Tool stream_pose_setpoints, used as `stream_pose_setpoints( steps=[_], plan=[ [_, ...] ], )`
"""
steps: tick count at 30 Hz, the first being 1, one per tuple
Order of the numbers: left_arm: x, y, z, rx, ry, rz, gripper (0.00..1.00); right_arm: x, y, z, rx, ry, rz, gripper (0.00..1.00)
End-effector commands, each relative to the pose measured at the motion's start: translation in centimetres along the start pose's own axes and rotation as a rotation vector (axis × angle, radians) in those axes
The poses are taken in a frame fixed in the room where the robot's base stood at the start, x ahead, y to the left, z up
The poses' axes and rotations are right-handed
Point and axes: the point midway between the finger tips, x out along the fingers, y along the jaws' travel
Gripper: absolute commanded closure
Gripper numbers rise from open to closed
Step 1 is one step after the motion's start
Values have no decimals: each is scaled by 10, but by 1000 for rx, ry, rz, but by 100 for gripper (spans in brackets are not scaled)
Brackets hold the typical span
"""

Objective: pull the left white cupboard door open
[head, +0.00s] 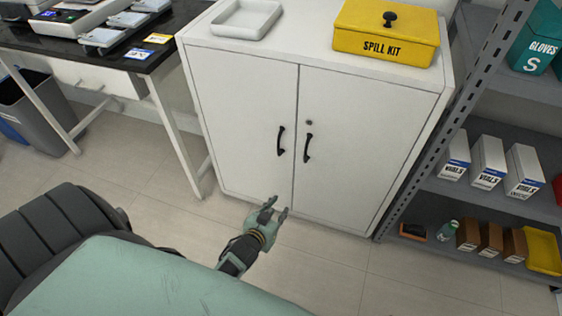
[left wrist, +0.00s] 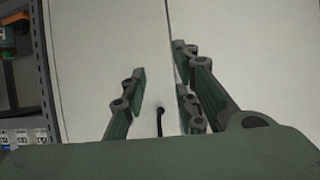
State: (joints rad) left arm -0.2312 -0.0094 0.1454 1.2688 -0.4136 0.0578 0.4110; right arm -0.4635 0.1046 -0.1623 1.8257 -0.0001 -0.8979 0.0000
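The white cupboard (head: 420,90) has two closed doors meeting at a central seam. The left white cupboard door (head: 235,110) has a black vertical handle (head: 281,141) near the seam. The right door (head: 360,130) has its own black handle (head: 307,148) with a small lock above. My left gripper (head: 276,208) is open and empty, in front of the doors and below the handles in the head view. In the left wrist view my left gripper (left wrist: 162,95) has its fingers apart before the seam, with one dark handle (left wrist: 159,121) between them. My right gripper is not in view.
A yellow spill kit box (head: 386,35) and a white tray (head: 246,18) sit on the cupboard top. A grey shelf rack (head: 480,206) stands close on the right. A dark-topped table (head: 135,60) and grey bin (head: 35,112) are left. Floor before the doors is clear.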

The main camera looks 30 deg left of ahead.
Motion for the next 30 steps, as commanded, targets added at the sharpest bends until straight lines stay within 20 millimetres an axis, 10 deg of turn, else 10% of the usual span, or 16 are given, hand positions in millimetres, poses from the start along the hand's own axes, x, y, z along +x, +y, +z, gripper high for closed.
stream_pose_setpoints(
  steps=[10, 30],
  plan=[
    [19, -54, -116, -35, 421, -77, 73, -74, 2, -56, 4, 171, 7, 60],
    [68, -68, -168, -32, 481, -85, 73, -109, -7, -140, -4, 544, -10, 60]
  ],
)
